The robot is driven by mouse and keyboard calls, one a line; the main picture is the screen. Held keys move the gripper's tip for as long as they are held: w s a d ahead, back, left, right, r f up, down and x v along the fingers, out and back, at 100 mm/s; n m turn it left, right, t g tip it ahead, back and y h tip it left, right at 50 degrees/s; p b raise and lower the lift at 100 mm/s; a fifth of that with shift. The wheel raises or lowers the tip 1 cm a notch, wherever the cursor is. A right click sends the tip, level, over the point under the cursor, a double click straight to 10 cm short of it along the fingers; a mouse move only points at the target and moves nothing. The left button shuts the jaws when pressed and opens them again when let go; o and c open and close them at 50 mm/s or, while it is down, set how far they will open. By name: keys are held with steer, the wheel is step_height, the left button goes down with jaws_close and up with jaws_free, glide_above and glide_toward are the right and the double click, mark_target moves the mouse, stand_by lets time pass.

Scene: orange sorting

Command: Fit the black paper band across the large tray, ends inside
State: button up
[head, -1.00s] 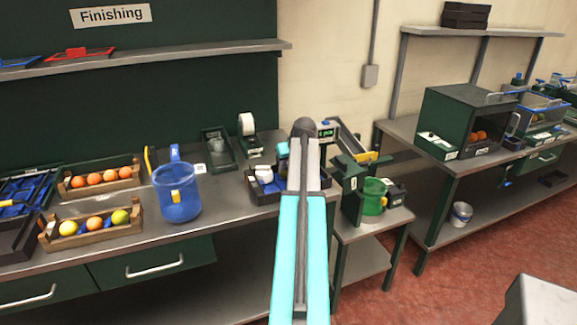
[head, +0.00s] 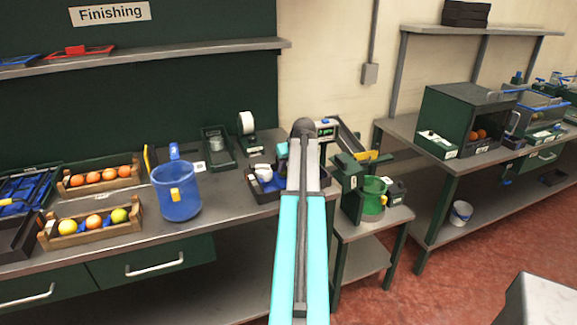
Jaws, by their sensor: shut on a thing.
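My arm reaches up the middle of the head view, and its far end covers part of the bench. My gripper cannot be made out; it is hidden behind the arm. I cannot pick out a black paper band. Two wooden trays of fruit stand on the left of the bench. The back tray (head: 72,190) holds several oranges, and the front tray (head: 70,240) holds yellow, orange and green fruits. I cannot tell which tray is the large one.
A blue jug (head: 177,200) stands right of the wooden trays. A dark tray (head: 268,198) with a white item and blue parts lies partly behind my arm. A tape roll (head: 247,124) stands at the back. A green cup (head: 373,197) sits on the lower stand at right.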

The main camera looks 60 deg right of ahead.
steer(key=shift+f, duration=0.15)
steer(key=o, duration=1.5)
steer(key=shift+r+p, duration=2)
steer(key=shift+r, duration=2)
